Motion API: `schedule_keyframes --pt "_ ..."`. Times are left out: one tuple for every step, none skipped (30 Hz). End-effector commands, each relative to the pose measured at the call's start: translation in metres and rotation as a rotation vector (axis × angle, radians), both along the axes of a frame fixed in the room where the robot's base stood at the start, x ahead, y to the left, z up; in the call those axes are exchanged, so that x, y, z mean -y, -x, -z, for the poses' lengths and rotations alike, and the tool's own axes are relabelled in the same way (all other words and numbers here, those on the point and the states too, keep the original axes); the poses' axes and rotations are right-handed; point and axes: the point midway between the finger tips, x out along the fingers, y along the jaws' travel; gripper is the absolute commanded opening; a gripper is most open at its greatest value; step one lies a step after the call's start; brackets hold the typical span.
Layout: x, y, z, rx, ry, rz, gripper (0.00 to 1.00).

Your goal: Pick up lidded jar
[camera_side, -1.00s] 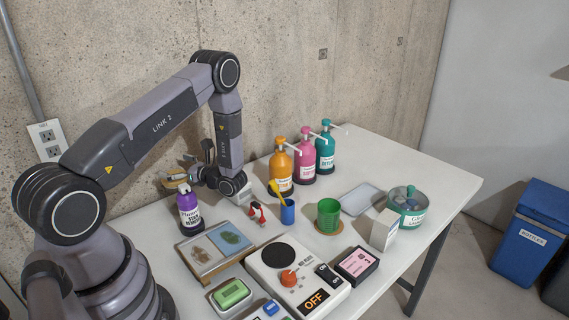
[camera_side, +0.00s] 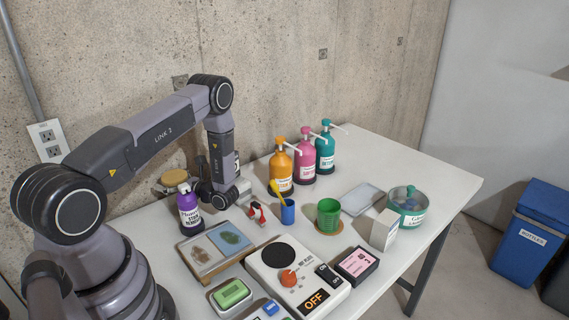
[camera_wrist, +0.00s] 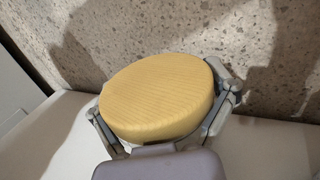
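The lidded jar has a round, pale yellow, finely ribbed lid (camera_wrist: 155,97) that fills the middle of the wrist view; its body is mostly hidden. In the side view its lid (camera_side: 173,178) shows near the wall, behind the purple bottle. My gripper (camera_wrist: 165,100) has its fingers spread wide, one on each side of the lid and very close to it. I cannot tell whether both press on it. In the side view my gripper is low beside the jar, partly hidden by my own wrist.
A purple pump bottle (camera_side: 189,209) stands just in front of my gripper. A blue cup (camera_side: 288,211) with a yellow item and a small red-and-white object (camera_side: 257,212) are to the right. Orange (camera_side: 281,170), pink (camera_side: 304,162) and teal (camera_side: 325,152) bottles stand along the back. The concrete wall (camera_wrist: 270,60) is close behind.

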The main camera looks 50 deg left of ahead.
Motion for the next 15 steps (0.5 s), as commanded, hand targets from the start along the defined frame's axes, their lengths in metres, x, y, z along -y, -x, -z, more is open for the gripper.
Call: schedule_keyframes --pt "0.0001 0.0 -0.0001 0.0 0.0 0.0 0.72" --pt "0.0001 0.0 -0.0001 0.0 0.0 0.0 0.68" --pt "0.0001 0.0 -0.0001 0.0 0.0 0.0 0.63" --pt "0.0001 0.0 -0.0001 0.0 0.0 0.0 0.59" --pt "0.0001 0.0 -0.0001 0.0 0.0 0.0 0.55" --pt "0.0001 0.0 -0.0001 0.0 0.0 0.0 0.5" --pt "0.0001 0.0 -0.0001 0.0 0.0 0.0 0.46" --pt "0.0001 0.0 -0.0001 0.0 0.0 0.0 0.42" --pt "0.0001 0.0 -0.0001 0.0 0.0 0.0 0.38" --pt "0.0 -0.0001 -0.0005 0.0 -0.001 0.0 0.38" --pt "0.0 -0.0001 -0.0005 0.0 -0.001 0.0 0.38" --pt "0.0 -0.0001 -0.0005 0.0 -0.001 0.0 0.37" --pt "0.0 -0.0001 -0.0005 0.0 -0.001 0.0 0.37" --pt "0.0 -0.0001 -0.0005 0.0 -0.001 0.0 0.37" --pt "0.0 -0.0001 -0.0009 0.0 -0.001 0.0 0.37"
